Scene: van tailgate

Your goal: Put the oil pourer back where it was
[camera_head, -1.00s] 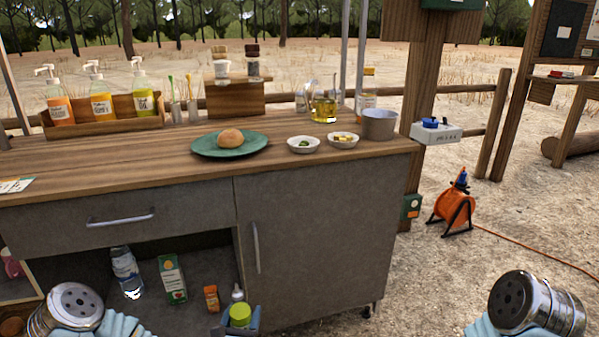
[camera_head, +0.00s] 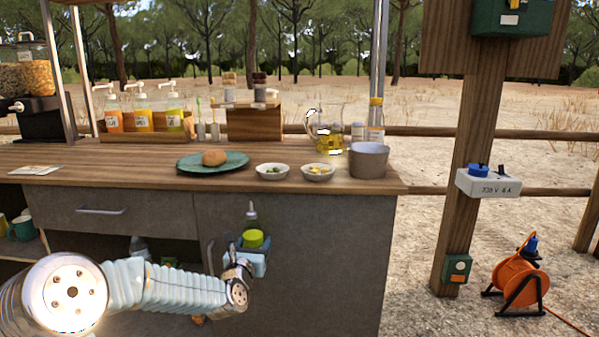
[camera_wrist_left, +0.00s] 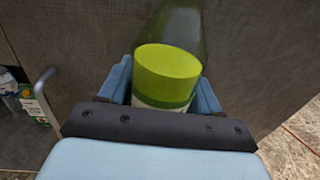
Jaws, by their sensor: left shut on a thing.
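My right gripper is out of view.
The wooden worktop (camera_head: 110,166) carries a green plate with a bun (camera_head: 213,158), two small bowls (camera_head: 272,172), a grey pot (camera_head: 369,160), a glass jug of yellow oil (camera_head: 329,139) and a capped bottle (camera_head: 376,122). Bare worktop shows at left of the plate.

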